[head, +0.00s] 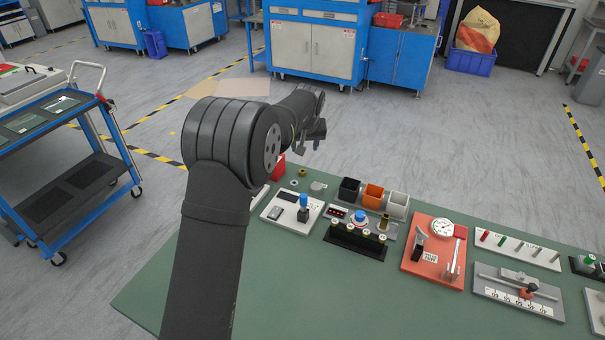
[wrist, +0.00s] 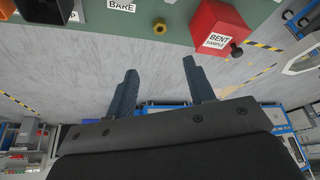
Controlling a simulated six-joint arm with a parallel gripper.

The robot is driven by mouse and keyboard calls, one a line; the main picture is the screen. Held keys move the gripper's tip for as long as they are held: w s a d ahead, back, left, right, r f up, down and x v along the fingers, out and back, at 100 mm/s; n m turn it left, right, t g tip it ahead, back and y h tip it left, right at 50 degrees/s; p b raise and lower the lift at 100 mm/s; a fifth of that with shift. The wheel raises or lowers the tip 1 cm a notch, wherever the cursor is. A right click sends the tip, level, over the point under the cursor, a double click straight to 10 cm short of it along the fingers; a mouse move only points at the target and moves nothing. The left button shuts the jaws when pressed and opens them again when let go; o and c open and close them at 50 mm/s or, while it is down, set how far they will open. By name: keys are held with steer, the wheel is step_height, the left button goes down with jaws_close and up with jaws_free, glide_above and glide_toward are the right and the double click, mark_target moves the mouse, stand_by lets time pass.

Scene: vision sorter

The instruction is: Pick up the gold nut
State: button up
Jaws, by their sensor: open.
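The gold nut (wrist: 160,27) lies on the green table near its edge in the wrist view, a small ring with a dark hole. It also shows in the head view (head: 302,173), small, to the right of the red box. My gripper (wrist: 160,68) is open and empty, its two dark fingers spread. In the wrist view the nut is beyond the fingertips and roughly centred between them, not touching them. In the head view my gripper (head: 313,143) is raised above the far edge of the table.

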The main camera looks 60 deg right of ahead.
glide_above(303, 173)
steer(key=a, duration=0.1)
steer(key=f, duration=0.9)
steer(key=shift+s+a, duration=0.15)
steer(key=shift+s, duration=0.2)
steer(key=shift+a+x, duration=0.2)
steer(key=shift+x, duration=2.65)
steer(key=shift+s+f, duration=0.1)
steer(key=shift+s, duration=0.05)
jaws_close()
